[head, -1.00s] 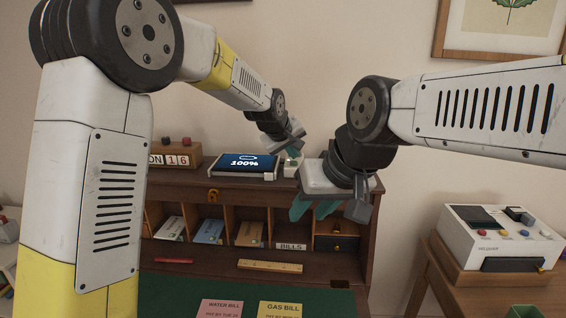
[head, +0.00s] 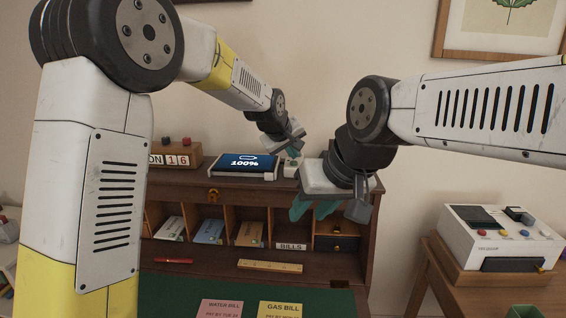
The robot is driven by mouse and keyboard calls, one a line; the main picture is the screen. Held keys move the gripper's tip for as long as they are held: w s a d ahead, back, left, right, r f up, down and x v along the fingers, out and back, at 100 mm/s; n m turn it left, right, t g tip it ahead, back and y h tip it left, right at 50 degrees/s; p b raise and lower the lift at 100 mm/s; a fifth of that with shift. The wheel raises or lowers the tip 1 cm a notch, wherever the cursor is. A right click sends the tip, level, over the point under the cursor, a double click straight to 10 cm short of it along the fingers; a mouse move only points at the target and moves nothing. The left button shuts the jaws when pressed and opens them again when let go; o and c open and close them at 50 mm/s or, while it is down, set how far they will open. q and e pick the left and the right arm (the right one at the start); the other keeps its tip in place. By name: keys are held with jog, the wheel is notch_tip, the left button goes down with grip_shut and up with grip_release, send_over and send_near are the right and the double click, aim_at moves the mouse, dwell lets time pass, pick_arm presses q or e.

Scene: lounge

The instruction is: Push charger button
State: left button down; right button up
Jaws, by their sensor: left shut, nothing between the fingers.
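A dark tablet-like device (head: 246,162) reading "100%" rests on top of the wooden desk organiser. Just right of it is a small white charger box (head: 290,168), largely hidden behind my grippers, so its button is not clear. My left gripper (head: 293,153) is shut and empty, with its teal fingertips right at the top of the white box; whether they touch it I cannot tell. My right gripper (head: 318,208) hangs in front of the organiser, nearer to me, teal fingers pointing down. Its fingers look apart, with nothing between them.
The organiser's pigeonholes (head: 208,229) hold envelopes. A block calendar (head: 176,156) stands at its left. A ruler (head: 270,265), a red pen (head: 174,260) and bills (head: 280,308) lie on the desk. A white machine (head: 500,238) sits on a side table at right.

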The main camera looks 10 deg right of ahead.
aim_at(293, 163)
pick_arm(q)
jog(key=shift+r, duration=3)
